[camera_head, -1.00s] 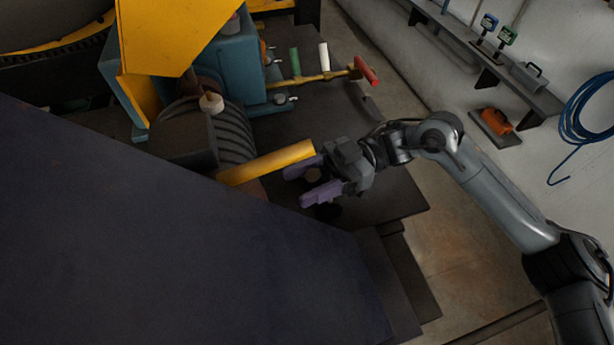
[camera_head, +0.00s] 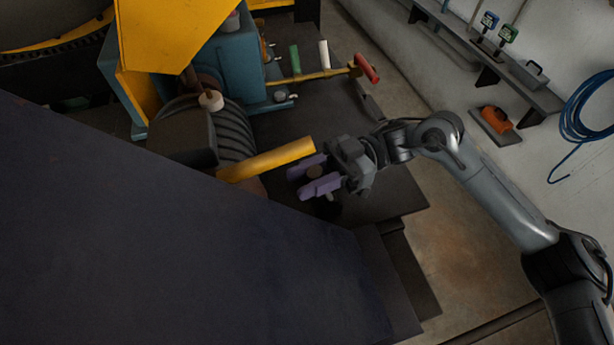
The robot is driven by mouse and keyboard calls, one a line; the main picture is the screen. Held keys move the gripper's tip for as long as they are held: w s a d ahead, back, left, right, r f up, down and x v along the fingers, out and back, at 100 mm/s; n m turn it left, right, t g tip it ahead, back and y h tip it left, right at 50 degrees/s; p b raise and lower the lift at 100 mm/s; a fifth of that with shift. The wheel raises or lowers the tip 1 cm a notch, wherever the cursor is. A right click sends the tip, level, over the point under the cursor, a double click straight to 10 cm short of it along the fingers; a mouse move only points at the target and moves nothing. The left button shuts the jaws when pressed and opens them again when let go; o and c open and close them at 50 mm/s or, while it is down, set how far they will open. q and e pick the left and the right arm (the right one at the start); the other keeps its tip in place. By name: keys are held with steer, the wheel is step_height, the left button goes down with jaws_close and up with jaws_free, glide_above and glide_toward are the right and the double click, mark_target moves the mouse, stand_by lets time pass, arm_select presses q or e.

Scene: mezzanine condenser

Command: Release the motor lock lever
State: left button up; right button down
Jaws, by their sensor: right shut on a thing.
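My right gripper (camera_head: 308,179), with purple fingers, reaches in from the right beside the motor. Its fingers are closed on a small brown round knob (camera_head: 314,172), apparently the end of the lock lever. A short pale piece shows just under the lower finger. The rest of the lever is hidden by the gripper and the dark panel. The dark ribbed motor (camera_head: 231,135) is to the left of the gripper. A thick yellow bar (camera_head: 268,160) slants up from the motor and ends just above and left of the fingers. My left gripper is not in view.
A large dark panel (camera_head: 170,250) fills the lower left. A teal machine (camera_head: 236,68) with a yellow guard (camera_head: 165,35) stands behind. A brass pipe with a red handle (camera_head: 367,68) is further back. A wall shelf (camera_head: 520,77) and blue hose (camera_head: 577,115) are at right.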

steer(key=d+y, duration=0.1)
steer(key=d+g+y+b, duration=0.1)
steer(key=w+d+y+b, duration=0.1)
steer(key=shift+d+r+n+g, duration=0.25)
steer(key=shift+r+n+g, duration=0.05)
steer(key=shift+r+n, duration=0.1)
steer(key=shift+w+d+r+n+g+y+b, duration=0.1)
steer(key=shift+w+d+n+g+y+b, duration=0.15)
steer(key=shift+d+g+y+b, duration=0.35)
steer(key=shift+w+d+n+g+y+b, duration=0.15)
steer(key=shift+d+n+g+y+b, duration=0.1)
steer(key=shift+d+g+y, duration=0.4)
steer(key=shift+d, duration=0.25)
steer(key=c, duration=0.8)
jaws_free()
steer(key=shift+c, duration=0.2)
steer(key=shift+r, duration=0.1)
